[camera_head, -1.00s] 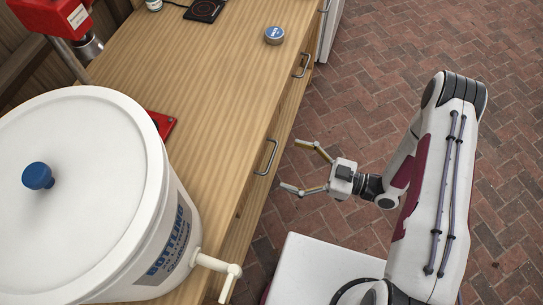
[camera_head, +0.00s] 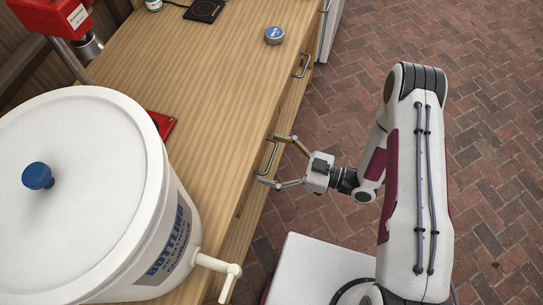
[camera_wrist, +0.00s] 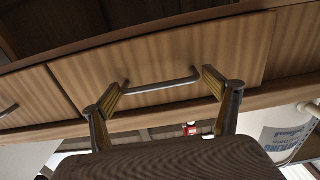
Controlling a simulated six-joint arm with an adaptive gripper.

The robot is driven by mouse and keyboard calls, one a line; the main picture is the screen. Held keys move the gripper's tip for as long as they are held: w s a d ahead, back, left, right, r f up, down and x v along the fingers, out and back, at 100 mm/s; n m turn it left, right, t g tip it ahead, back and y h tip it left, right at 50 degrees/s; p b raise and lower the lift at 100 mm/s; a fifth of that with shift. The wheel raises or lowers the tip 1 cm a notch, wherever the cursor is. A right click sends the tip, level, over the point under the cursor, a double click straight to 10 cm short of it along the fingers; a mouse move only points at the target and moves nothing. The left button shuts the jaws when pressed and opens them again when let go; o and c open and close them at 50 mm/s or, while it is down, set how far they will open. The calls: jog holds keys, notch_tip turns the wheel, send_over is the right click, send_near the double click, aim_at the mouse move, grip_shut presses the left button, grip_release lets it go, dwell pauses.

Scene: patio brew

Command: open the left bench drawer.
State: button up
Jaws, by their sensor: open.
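The left bench drawer (camera_wrist: 225,45) is a striped wooden front, and it looks closed in the wrist view. Its grey bar handle (camera_head: 271,157) shows on the bench front near the white bucket; it also shows in the wrist view (camera_wrist: 162,86). My gripper (camera_head: 268,159) is open and level with this handle, with one finger near each end of the bar. In the wrist view, my two fingers (camera_wrist: 161,81) stand on either side of the bar, close to its ends. I cannot tell whether they touch it.
The white bottling bucket (camera_head: 80,190) stands on the wooden bench (camera_head: 200,100), its tap (camera_head: 218,266) jutting over the front edge. Another drawer handle (camera_head: 302,66) sits farther along. A round tin (camera_head: 274,36) rests near the edge. The brick floor (camera_head: 480,130) is open at right.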

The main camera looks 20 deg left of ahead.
jog(key=c, duration=1.3)
jog(key=shift+d, duration=0.2)
jog(key=d, duration=2.8)
jog(key=shift+s+d, duration=0.1)
jog(key=shift+d, duration=0.2)
jog(key=o, duration=1.3)
